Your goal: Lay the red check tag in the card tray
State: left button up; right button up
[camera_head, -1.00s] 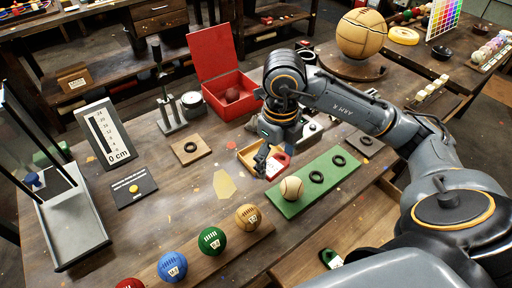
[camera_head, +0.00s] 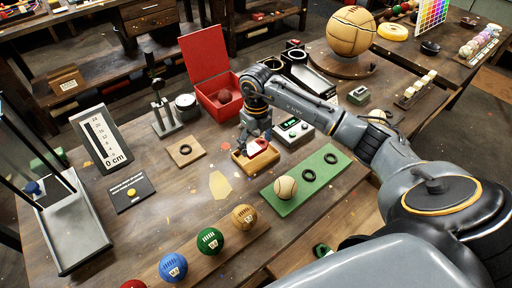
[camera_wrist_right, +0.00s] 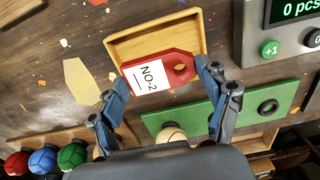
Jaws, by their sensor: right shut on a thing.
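The red check tag (camera_wrist_right: 180,68) has a white label reading "NO-2". My right gripper (camera_wrist_right: 165,85) is shut on it, with the fingers at its left and right sides in the right wrist view. The wooden card tray (camera_wrist_right: 160,43) lies beyond the tag in that view, and the tag overlaps its near edge. In the head view my right gripper (camera_head: 257,138) is over the card tray (camera_head: 249,174), and the red tag shows at the tray. Whether the tag touches the tray floor I cannot tell. My left gripper is not in view.
A counter (camera_head: 293,131) with a green display stands right of the tray. A green strip (camera_head: 312,177) with a ball and black rings lies in front. An open red box (camera_head: 213,92) stands behind. Bare table lies left of the tray around a pale patch (camera_head: 221,186).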

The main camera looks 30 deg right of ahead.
aim_at(256, 145)
notch_tip(256, 145, down, 3)
jog(key=shift+w+f+p, duration=0.1)
jog(key=shift+p, duration=0.55)
jog(key=shift+f, duration=0.1)
jog(key=shift+f, duration=0.1)
jog(key=o, duration=0.9)
jog(key=shift+o, duration=0.2)
jog(key=shift+r, duration=0.25)
notch_tip(256, 145, up, 10)
jog(key=shift+r+b, duration=0.2)
jog(key=shift+b, duration=0.95)
jog(key=shift+r, duration=0.65)
